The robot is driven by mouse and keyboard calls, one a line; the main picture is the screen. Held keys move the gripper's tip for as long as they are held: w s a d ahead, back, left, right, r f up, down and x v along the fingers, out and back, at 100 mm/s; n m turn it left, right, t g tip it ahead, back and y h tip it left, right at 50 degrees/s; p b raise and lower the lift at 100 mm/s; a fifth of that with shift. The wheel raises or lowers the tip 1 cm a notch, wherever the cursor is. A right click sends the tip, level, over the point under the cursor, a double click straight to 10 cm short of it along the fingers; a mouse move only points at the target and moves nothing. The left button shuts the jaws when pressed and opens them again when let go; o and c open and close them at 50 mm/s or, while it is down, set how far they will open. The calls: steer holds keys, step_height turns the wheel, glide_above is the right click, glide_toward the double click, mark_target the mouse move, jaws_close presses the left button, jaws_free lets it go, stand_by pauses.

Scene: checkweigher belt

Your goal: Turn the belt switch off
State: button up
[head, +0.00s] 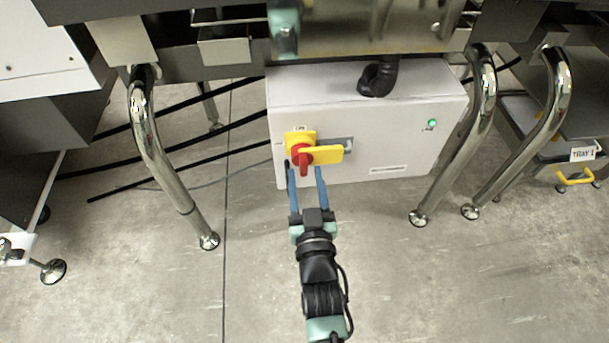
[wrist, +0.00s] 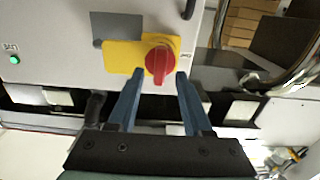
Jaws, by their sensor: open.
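The belt switch is a red rotary knob (head: 303,155) on a yellow plate (head: 298,137), on the front of a white control box (head: 370,110) under the conveyor. Its red grip points down in the head view. In the wrist view the red knob (wrist: 160,62) lies between and just past the lines of the fingertips (wrist: 159,73). Contact cannot be made out. A small label above the plate is too small to read surely.
A green lamp (head: 432,123) glows at the box's right. A black cable (head: 378,78) enters the box top. Chrome legs (head: 160,150) stand left and right (head: 470,130) of the box. A tray unit with a yellow handle (head: 575,177) is far right. The floor before the box is clear.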

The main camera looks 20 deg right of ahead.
steer(key=shift+b+x, duration=0.4)
steer(key=shift+x, duration=0.7)
jaws_close()
stand_by(0.8)
